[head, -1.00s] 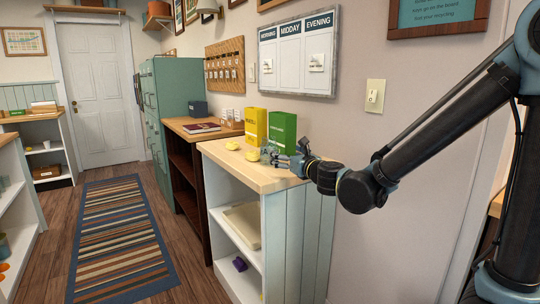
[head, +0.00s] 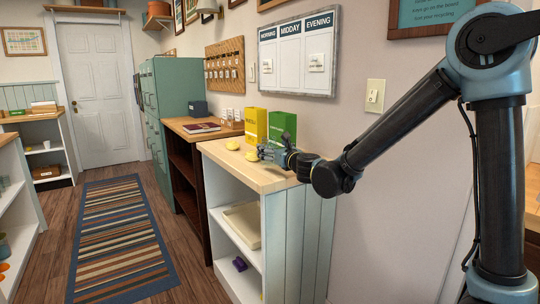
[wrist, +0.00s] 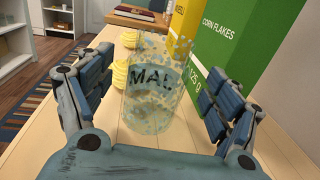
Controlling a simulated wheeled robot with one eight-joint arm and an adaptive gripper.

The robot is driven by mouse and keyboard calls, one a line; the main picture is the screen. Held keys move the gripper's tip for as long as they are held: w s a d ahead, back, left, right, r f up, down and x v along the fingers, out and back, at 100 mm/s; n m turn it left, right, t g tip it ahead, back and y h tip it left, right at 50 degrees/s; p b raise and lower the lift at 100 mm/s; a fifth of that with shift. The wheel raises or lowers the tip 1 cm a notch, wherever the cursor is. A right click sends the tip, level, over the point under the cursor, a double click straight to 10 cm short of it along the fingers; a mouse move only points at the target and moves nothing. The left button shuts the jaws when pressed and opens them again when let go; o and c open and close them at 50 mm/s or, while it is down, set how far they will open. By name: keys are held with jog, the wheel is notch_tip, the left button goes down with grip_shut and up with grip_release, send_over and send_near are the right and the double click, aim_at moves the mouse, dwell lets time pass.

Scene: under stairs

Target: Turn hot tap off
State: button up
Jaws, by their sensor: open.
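No tap is visible in either view. My gripper (head: 265,152) is over the pale wooden top of the white shelf unit, low near its surface. In the wrist view my gripper (wrist: 152,100) is open, with one finger on each side of a clear speckled glass container (wrist: 153,110). The glass is upright and bears dark letters reading "MAL". A gap shows between the glass and each finger. In the head view the glass is too small to make out clearly.
A green corn flakes box (head: 282,128) and a yellow box (head: 255,125) stand behind, near the wall. Two yellow lumps (head: 233,145) lie on the wooden top (head: 222,153). A light switch (head: 375,96) is on the wall. The striped rug (head: 120,240) lies clear.

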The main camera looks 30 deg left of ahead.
jog(key=x, duration=0.2)
jog(key=shift+w+a, duration=0.2)
jog(key=shift+a, duration=0.15)
jog(key=c, duration=1.4)
notch_tip(320, 180, up, 10)
